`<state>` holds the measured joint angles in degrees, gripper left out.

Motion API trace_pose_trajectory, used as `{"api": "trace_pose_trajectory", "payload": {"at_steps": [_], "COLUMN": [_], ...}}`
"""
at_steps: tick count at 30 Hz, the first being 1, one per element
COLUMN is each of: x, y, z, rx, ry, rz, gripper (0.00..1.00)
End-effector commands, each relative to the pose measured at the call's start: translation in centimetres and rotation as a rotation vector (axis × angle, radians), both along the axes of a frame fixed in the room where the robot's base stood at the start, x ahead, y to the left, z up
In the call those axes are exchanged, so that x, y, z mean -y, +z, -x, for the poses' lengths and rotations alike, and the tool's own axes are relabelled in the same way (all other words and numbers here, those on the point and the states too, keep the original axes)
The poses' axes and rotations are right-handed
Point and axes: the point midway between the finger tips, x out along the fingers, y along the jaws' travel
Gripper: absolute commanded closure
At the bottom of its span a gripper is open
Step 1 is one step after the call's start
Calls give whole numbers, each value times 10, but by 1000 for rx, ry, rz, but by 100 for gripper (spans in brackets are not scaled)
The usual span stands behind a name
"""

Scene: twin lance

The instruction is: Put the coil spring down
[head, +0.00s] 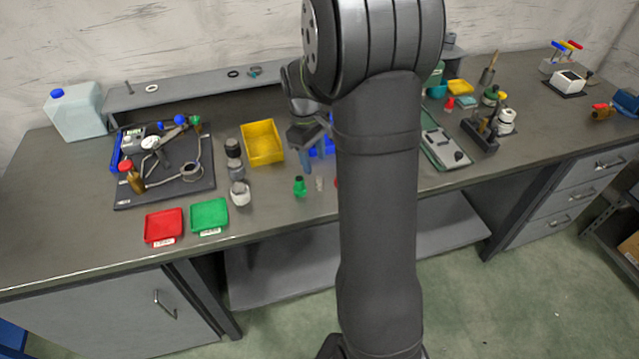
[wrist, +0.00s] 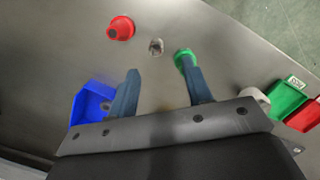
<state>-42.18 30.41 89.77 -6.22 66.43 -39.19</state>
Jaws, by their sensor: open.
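A small grey metal piece, seemingly the coil spring (wrist: 156,46), stands on the bench between a red cone-like piece and a green one in the wrist view. In the head view it is a tiny pale shape (head: 319,184), too small to make out its coils. My gripper (wrist: 160,85) is open, with nothing between its blue-grey fingers. The spring lies beyond the fingertips, roughly in line with the gap, and appears apart from both. In the head view my gripper (head: 308,158) hangs over the bench, partly hidden by my arm.
The green piece (wrist: 183,58) is close to one finger. The red piece (wrist: 120,28) and a blue bin (wrist: 90,103) are nearby. A yellow bin (head: 262,143), green tray (head: 209,216) and red tray (head: 164,227) stand to the left. The bench's front edge is close.

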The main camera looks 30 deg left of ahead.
Motion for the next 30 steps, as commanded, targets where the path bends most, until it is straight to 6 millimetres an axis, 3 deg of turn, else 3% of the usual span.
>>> {"api": "trace_pose_trajectory", "payload": {"at_steps": [3, 11, 19, 29, 30], "x": [3, 7, 14, 14, 14], "y": [-20, -38, -76, -83, -83], "z": [0, -1, -5, -5, -5], "rx": [-1, 0, 0, 2, 2], "ry": [0, -1, -1, -1, -1], "rz": [2, 1, 2, -1, -1], "gripper": [54, 54, 54, 54, 62]}}
